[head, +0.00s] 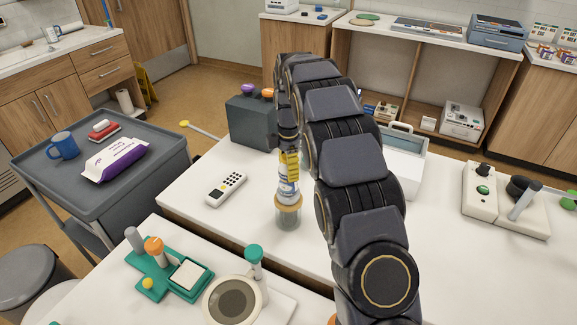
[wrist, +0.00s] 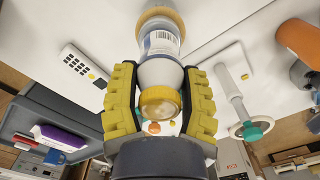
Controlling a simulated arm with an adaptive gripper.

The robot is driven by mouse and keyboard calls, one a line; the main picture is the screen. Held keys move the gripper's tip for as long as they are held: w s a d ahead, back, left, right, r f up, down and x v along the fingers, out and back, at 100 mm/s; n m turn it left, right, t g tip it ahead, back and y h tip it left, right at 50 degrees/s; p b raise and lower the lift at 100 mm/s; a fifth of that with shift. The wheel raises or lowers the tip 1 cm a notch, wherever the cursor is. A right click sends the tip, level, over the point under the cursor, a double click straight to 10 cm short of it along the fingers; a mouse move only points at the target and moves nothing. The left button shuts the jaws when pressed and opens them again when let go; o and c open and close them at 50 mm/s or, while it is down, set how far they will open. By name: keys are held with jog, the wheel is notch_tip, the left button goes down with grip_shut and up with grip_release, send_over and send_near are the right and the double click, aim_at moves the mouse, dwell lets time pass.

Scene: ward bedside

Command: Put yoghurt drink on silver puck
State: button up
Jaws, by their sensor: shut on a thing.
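The yoghurt drink is a white bottle with a blue-marked label (head: 287,189). My gripper (head: 289,160) is shut on its upper part, and the bottle is about upright. In the wrist view the bottle (wrist: 162,45) runs between my yellow-padded fingers (wrist: 160,105), with its yellow cap towards me. A clear jar with a tan top (head: 288,213) is directly below the bottle in the head view; I cannot tell whether they touch. I cannot clearly identify the silver puck. A grey round disc in a pale ring (head: 233,300) lies at the front.
A phone-like handset (head: 226,189) lies left of the jar. A dark grey box (head: 252,122) stands behind. A teal stand with an orange knob (head: 160,262) is at the front left, and switch boxes (head: 505,200) are at the right. Bare white table lies around the jar.

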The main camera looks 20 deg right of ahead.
jog(key=o, duration=1)
jog(key=shift+f, duration=0.1)
jog(key=shift+o, duration=0.2)
notch_tip(320, 180, up, 12)
jog(key=shift+f, duration=0.25)
jog(key=shift+r, duration=0.4)
jog(key=shift+s+r, duration=0.1)
jog(key=s+a+r+m+g, duration=0.1)
jog(key=s+a+m, duration=0.3)
jog(key=s, duration=0.6)
jog(key=s+a+r+m, duration=0.1)
jog(key=s+r+m, duration=0.1)
jog(key=s+m, duration=0.55)
jog(key=s+a+f+m, duration=0.1)
jog(key=s+f+m, duration=0.2)
jog(key=s, duration=0.7)
jog(key=s+a+f+m, duration=0.1)
jog(key=s+f+m, duration=0.2)
jog(key=s, duration=0.8)
jog(key=shift+a+f+g, duration=0.15)
jog(key=shift+a+g, duration=0.15)
jog(key=shift+a, duration=0.05)
